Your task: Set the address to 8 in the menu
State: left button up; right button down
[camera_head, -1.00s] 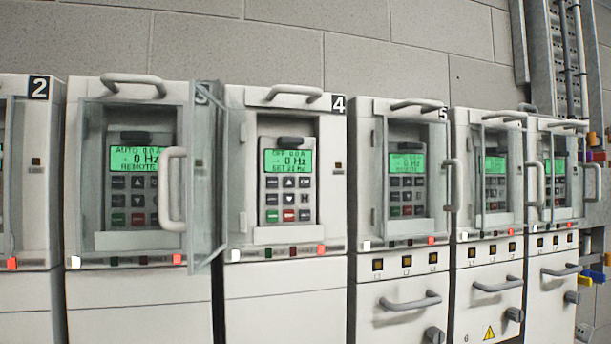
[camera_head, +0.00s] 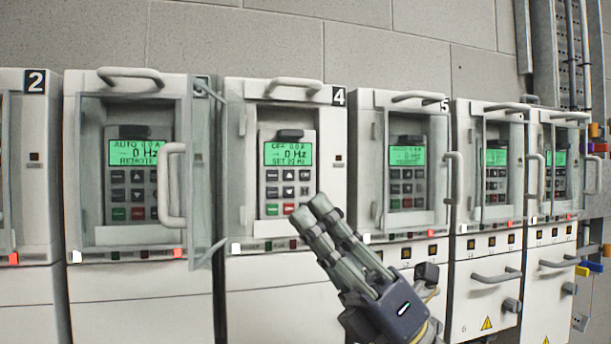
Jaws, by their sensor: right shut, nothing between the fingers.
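Drive 4 (camera_head: 331,150) has its glass door (camera_head: 208,170) swung open to the left, so its keypad (camera_head: 287,180) is exposed. Its green display (camera_head: 288,154) reads OFF 0.0 A, 0 Hz, and a SET line in Hz. Below the display are rows of dark buttons, with a green one at lower left and a red one (camera_head: 288,209) beside it. My right gripper (camera_head: 310,212) is shut and empty. My left gripper is not in view.
Drive 3 (camera_head: 90,225) on the left shows AUTO, 0 Hz, REMOTE behind its closed door. Drive 5 (camera_head: 361,150) and further drives (camera_head: 463,200) stand to the right with doors shut and handles sticking out. The open door edge stands out left of drive 4's keypad.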

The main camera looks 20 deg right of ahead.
aim_at(305, 175)
jog(key=s+a+r+n+g+h, duration=0.1)
jog(key=s+a+r+n+g, duration=0.3)
jog(key=n+g, duration=0.65)
jog(key=w+d+r+n+t+h, duration=0.2)
jog(key=d+t+h, duration=0.4)
jog(key=t+h, duration=0.3)
jog(key=shift+w+d+n+h, duration=0.2)
jog(key=shift+w+n+h, duration=0.45)
jog(key=shift+h, duration=0.55)
jog(key=shift+w+a+p, duration=0.15)
jog(key=shift+w+p, duration=1.1)
jog(key=shift+w, duration=3.05)
